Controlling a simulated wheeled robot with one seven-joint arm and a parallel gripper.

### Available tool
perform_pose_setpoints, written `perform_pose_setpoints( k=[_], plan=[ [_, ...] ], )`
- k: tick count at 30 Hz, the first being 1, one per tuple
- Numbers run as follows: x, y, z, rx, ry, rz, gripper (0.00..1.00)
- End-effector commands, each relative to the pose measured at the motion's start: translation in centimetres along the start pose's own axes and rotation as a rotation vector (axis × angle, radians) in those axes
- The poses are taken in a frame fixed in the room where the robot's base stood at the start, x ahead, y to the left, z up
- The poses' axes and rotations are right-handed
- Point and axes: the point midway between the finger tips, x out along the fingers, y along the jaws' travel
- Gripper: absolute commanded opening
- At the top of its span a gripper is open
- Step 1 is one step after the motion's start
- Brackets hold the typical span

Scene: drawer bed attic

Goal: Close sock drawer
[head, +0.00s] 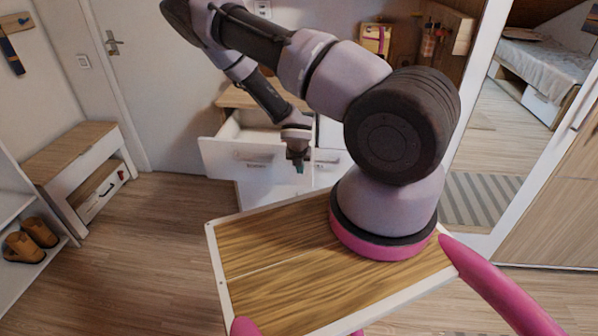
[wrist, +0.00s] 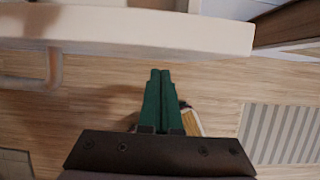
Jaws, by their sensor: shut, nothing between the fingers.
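The sock drawer (head: 240,158) is a white drawer with a handle, in the upper left of the dresser in the head view. It stands pulled out, with its inside partly in sight. Its front (wrist: 140,32) crosses the top of the wrist view, and a handle (wrist: 45,75) shows at the left there.
A bench (head: 70,150) stands at the left, with shoes (head: 30,240) on a shelf nearby. Wooden floor (head: 165,215) is clear at the left.

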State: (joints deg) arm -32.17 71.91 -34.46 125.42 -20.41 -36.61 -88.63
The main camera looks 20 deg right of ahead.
Motion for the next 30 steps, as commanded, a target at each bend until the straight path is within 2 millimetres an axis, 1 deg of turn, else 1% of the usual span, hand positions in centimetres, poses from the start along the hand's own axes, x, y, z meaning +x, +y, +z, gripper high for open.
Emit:
perform_pose_setpoints(
  k=[3, 14, 19, 23, 26, 30],
  plan=[
    [0.2, 0.0, 0.6, 0.000, -0.001, 0.000, 0.00],
    [0.2, 0.0, 0.7, 0.000, 0.000, 0.000, 0.00],
    [0.5, -0.1, 1.4, 0.003, -0.002, -0.001, 0.00],
    [1.1, -0.1, 2.9, 0.004, -0.003, 0.000, 0.00],
    [1.8, -0.1, 4.8, 0.005, -0.005, 0.001, 0.00],
    [2.9, -0.1, 7.8, 0.005, -0.006, 0.002, 0.00]
  ],
)
